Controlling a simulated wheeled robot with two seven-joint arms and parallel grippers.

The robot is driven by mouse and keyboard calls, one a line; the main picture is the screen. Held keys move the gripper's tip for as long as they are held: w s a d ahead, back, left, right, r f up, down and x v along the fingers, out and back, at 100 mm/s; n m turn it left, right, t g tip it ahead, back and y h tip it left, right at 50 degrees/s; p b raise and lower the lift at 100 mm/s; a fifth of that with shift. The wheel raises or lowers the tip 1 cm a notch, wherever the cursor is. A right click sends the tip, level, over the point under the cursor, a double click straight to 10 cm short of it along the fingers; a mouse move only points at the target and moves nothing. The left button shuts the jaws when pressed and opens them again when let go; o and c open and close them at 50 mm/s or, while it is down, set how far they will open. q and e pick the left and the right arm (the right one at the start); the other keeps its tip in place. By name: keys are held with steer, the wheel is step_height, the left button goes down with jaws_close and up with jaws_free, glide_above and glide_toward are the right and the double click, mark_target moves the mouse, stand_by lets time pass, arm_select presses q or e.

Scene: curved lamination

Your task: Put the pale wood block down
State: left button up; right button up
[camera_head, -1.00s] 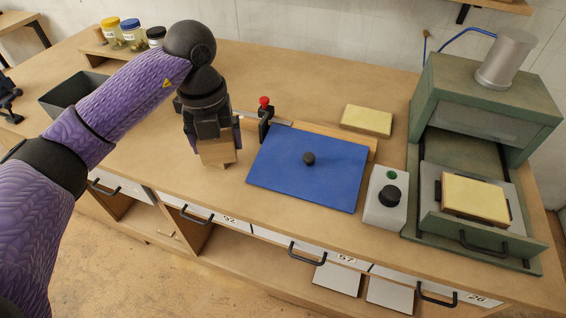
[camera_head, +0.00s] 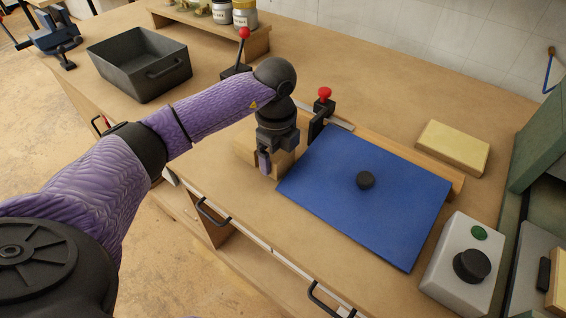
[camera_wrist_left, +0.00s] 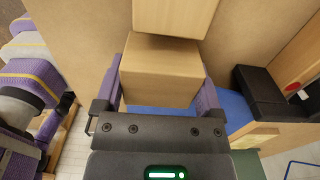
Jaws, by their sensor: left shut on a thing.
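My left gripper (camera_head: 268,160) is shut on the pale wood block (camera_head: 283,163) at the left edge of the blue plate (camera_head: 350,215). In the left wrist view, the block (camera_wrist_left: 160,80) sits between the two purple fingers. Another pale wood face (camera_wrist_left: 175,15) shows just beyond it; I cannot tell whether it is a separate piece. The block is low over the bench (camera_head: 225,175), near its front edge. Whether it touches the bench is unclear. My right gripper is not in view.
A red-knobbed clamp (camera_head: 323,108) stands close behind the gripper. A pale yellow board (camera_head: 453,147) lies behind the blue plate. A grey control box (camera_head: 462,265) is at right, beside the green press (camera_head: 545,150). A dark bin (camera_head: 140,65) stands at back left.

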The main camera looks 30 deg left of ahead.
arm_select(q)
steer(key=shift+f, duration=0.7)
steer(key=shift+r, duration=0.15)
steer(key=o, duration=1)
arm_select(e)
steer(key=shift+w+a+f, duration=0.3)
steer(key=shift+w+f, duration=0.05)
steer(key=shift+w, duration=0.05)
arm_select(q)
step_height(320, 180, up, 11)
steer(key=p, duration=0.4)
steer(key=shift+r+p, duration=0.1)
steer(key=shift+p, duration=0.3)
steer(key=shift+r, duration=0.5)
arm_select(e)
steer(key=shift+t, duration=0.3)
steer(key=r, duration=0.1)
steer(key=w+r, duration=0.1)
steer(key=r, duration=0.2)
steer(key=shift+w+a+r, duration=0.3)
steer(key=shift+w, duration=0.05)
